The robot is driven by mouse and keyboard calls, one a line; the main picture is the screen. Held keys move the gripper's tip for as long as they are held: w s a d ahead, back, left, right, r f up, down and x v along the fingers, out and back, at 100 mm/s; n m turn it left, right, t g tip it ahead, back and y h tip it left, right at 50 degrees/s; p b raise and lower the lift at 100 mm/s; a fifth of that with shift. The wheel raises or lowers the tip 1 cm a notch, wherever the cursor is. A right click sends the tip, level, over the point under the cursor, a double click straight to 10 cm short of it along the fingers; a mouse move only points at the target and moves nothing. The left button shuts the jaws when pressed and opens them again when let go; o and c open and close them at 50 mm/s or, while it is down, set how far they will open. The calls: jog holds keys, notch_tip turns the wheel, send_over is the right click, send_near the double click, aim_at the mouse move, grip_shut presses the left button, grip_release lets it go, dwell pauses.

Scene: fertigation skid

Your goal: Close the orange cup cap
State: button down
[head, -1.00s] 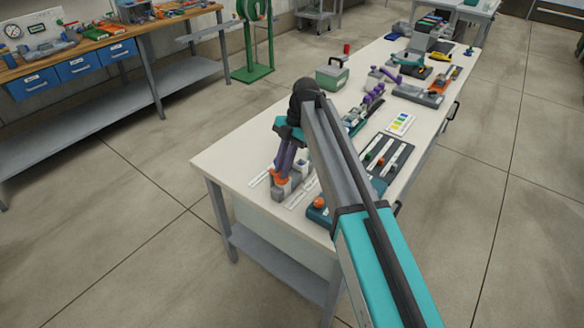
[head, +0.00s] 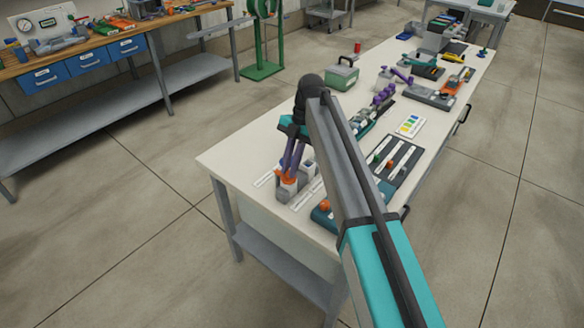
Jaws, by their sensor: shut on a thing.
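The orange cup cap (head: 286,178) shows at the near left end of the white table (head: 232,158), on a small grey block-like fixture (head: 285,192). My gripper (head: 289,171) comes down from above, its purple fingers at the cap. The fingers are shut on the orange cap. The cap is partly covered by the fingers, and I cannot tell how far it is turned or seated.
A teal base with an orange knob (head: 325,205) stands just right of the fixture. A dark slider panel (head: 396,160), a colour chart (head: 410,126) and a green box (head: 342,74) are farther back. White label strips lie around the fixture. The table's left corner is clear.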

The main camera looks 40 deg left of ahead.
jog(key=c, duration=1.8)
grip_release()
jog(key=shift+d, duration=0.1)
jog(key=shift+o, duration=0.4)
jog(key=shift+r, duration=0.1)
jog(key=shift+w+r, duration=0.3)
jog(key=shift+r, duration=0.2)
jog(key=p+v, duration=0.6)
jog(key=v, duration=0.6)
jog(key=shift+r, duration=0.2)
jog(key=shift+w+r, duration=0.1)
